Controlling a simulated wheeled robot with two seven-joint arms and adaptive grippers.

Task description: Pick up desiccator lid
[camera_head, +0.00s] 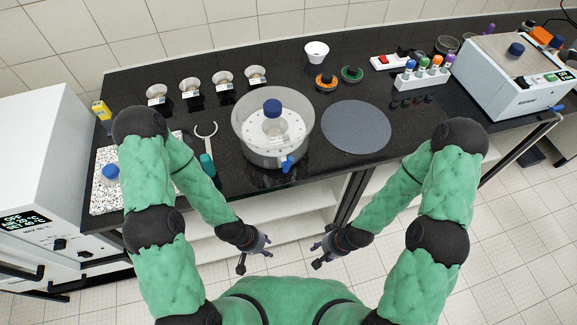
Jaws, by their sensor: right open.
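The desiccator lid (243,104) is a clear dome with a blue knob (272,107) on top. It sits on the desiccator (262,158), which has a blue stopcock at its front right and a white perforated plate inside. My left gripper (254,257) is in front of the bench, below the desiccator and apart from it. Its fingers are small in the picture, and I cannot tell whether they are open. My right gripper (319,255) is open and empty, also in front of the bench, to the right of the left one.
A round grey mat (356,127) lies bare right of the desiccator. Several small dishes (190,88) stand behind left. A speckled tray (103,198) and a pair of tongs (207,133) lie left. A tube rack (422,76) and a white machine (512,78) stand right.

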